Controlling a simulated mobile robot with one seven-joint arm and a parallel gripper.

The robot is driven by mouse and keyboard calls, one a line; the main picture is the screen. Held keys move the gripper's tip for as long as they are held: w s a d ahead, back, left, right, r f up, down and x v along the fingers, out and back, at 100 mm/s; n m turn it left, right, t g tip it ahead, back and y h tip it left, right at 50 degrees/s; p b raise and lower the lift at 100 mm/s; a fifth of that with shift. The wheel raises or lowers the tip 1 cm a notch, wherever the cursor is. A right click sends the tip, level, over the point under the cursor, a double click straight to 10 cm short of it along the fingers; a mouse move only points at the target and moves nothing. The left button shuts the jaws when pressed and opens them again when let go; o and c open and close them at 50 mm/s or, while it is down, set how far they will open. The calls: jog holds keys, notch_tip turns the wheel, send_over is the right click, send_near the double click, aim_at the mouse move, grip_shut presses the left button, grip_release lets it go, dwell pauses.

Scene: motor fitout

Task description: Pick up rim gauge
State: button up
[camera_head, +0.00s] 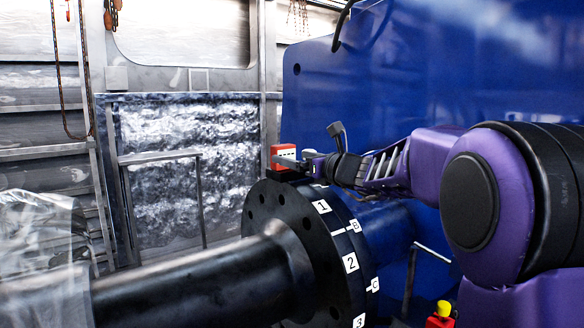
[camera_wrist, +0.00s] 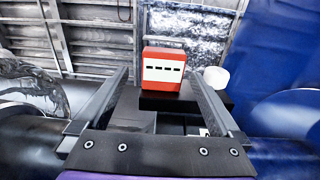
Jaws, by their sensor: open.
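The rim gauge (camera_head: 283,156) looks like a small red box with a white face, sitting on top of the black flange's rim. In the wrist view the red gauge (camera_wrist: 163,70) stands upright on a black base, its white face with a row of dark marks turned toward me. My gripper (camera_head: 303,162) is at the right of the gauge in the head view. In the wrist view my gripper (camera_wrist: 160,85) is open, one finger on each side of the gauge, with a gap on both sides. I cannot tell how far the fingertips reach along it.
The black flange (camera_head: 262,207) carries numbered white labels and joins a thick black shaft (camera_head: 200,285). A large blue housing (camera_head: 400,80) stands close behind my arm. A metal rail (camera_head: 160,157) is at the left. A white round piece (camera_wrist: 216,77) is right of the gauge.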

aim_at(287, 153)
jog(key=shift+d+p+x, duration=0.2)
jog(key=shift+p+x, duration=0.2)
jog(key=shift+x, duration=2.7)
jog(key=shift+w, duration=0.1)
jog(key=shift+c, duration=0.3)
grip_shut()
jog(key=shift+r, duration=0.3)
